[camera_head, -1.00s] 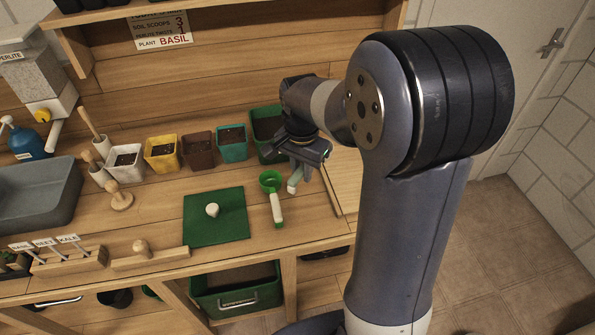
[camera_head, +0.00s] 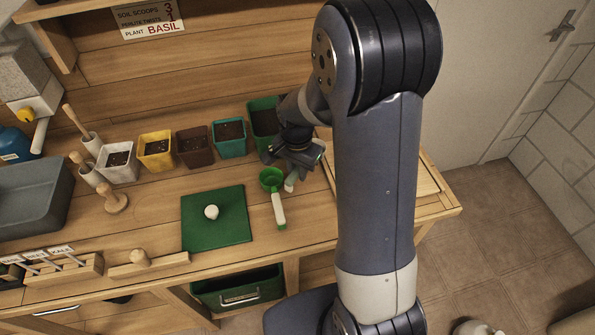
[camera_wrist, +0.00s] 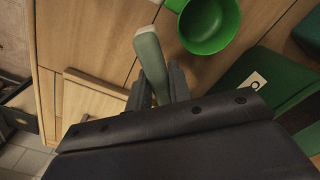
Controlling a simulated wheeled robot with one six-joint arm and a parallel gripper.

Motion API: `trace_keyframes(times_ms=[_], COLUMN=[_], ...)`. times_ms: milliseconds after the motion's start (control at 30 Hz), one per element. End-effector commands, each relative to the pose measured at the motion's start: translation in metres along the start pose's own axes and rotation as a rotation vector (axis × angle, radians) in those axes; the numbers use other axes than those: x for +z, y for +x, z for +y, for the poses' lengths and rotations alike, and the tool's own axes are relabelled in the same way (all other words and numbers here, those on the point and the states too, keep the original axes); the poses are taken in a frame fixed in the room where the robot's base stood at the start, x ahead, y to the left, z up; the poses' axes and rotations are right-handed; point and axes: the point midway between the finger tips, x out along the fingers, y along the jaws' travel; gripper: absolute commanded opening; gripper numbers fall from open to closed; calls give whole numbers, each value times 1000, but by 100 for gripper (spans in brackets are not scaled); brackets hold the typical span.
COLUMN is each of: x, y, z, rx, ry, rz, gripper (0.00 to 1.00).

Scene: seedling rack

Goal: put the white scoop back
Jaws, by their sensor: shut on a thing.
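My gripper (camera_head: 297,160) is low over the right part of the bench, in front of the dark green pot. In the wrist view the handle (camera_wrist: 149,54) sticks out between the two fingers (camera_wrist: 158,88). Its bowl is hidden, and I cannot tell whether it touches the bench. A green scoop (camera_head: 270,180) with a white handle lies just left of it. Its green bowl (camera_wrist: 209,27) shows close by in the wrist view.
Several soil pots stand in a row behind, including a teal pot (camera_head: 229,139) and a dark green pot (camera_head: 264,123). A green mat (camera_head: 230,233) with a small white object (camera_head: 211,212) lies left. A wooden board (camera_head: 428,187) lies right. Bench between mat and pots is clear.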

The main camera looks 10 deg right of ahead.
Motion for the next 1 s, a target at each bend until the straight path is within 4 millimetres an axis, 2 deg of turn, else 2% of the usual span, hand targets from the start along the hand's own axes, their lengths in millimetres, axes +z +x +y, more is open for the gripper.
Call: trace_keyframes(times_ms=[133, 900, 933, 1000], x=[0, 0, 0, 0], y=[13, 26, 26, 26], z=[0, 0, 0, 0], rx=[1, 0, 0, 0], ry=[0, 0, 0, 0], rz=[0, 0, 0, 0], gripper=[0, 0, 22, 28])
